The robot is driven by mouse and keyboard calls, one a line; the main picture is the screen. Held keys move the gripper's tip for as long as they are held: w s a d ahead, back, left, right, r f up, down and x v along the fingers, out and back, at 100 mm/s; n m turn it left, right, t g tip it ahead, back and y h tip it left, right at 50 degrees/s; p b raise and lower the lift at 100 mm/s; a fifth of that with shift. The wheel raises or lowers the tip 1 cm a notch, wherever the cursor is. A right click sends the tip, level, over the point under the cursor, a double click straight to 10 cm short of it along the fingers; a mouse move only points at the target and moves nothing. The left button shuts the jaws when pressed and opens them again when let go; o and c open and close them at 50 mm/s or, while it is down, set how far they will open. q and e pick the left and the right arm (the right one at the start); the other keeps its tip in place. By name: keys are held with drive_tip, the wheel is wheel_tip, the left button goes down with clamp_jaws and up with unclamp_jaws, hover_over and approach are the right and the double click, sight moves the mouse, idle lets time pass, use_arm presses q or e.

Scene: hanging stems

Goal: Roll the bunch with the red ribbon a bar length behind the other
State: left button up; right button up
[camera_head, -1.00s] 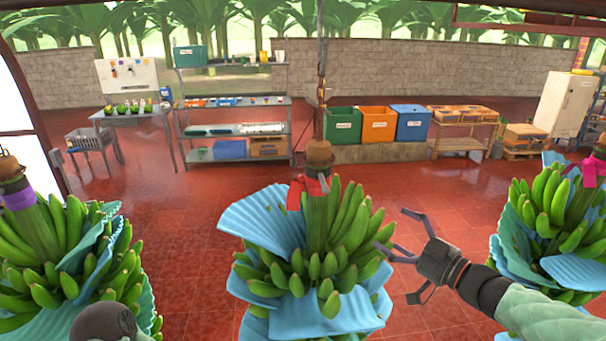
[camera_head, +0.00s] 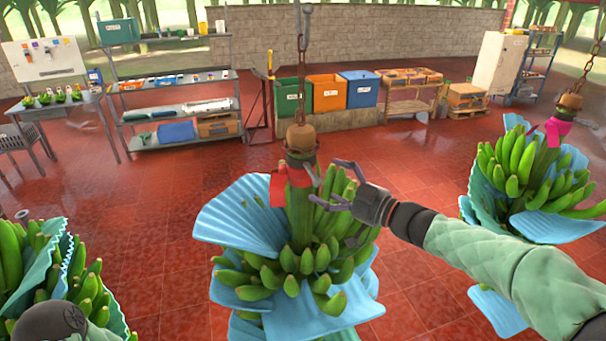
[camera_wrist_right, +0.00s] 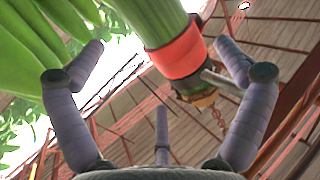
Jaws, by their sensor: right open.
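The bunch with the red ribbon (camera_head: 296,183) hangs in the middle of the head view, green bananas over crumpled blue sheeting, from a brown cap and chain. Its red ribbon also rings the stem in the right wrist view (camera_wrist_right: 178,55). Another bunch (camera_head: 520,165) with a pink ribbon (camera_head: 553,132) hangs at the right. My left gripper does not show.
Shelves (camera_head: 180,105), a table (camera_head: 60,100), coloured bins (camera_head: 327,93) and a white fridge (camera_head: 500,62) stand along the back wall. The red tiled floor (camera_head: 165,205) is open between the bunches.

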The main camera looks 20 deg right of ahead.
sight(307, 174)
drive_tip(key=x, duration=0.7)
drive_tip(key=shift+w+a, duration=0.15)
drive_tip(key=shift+w, duration=0.05)
drive_tip(key=c, duration=1.6)
drive_tip(key=shift+d+r+p, duration=0.15)
drive_tip(key=shift+d+p, duration=0.05)
drive_tip(key=shift+p, duration=0.5)
drive_tip(key=shift+c, duration=0.2)
drive_tip(key=shift+d, duration=0.25)
drive_tip(key=o, duration=1.6)
drive_tip(key=shift+o, duration=0.2)
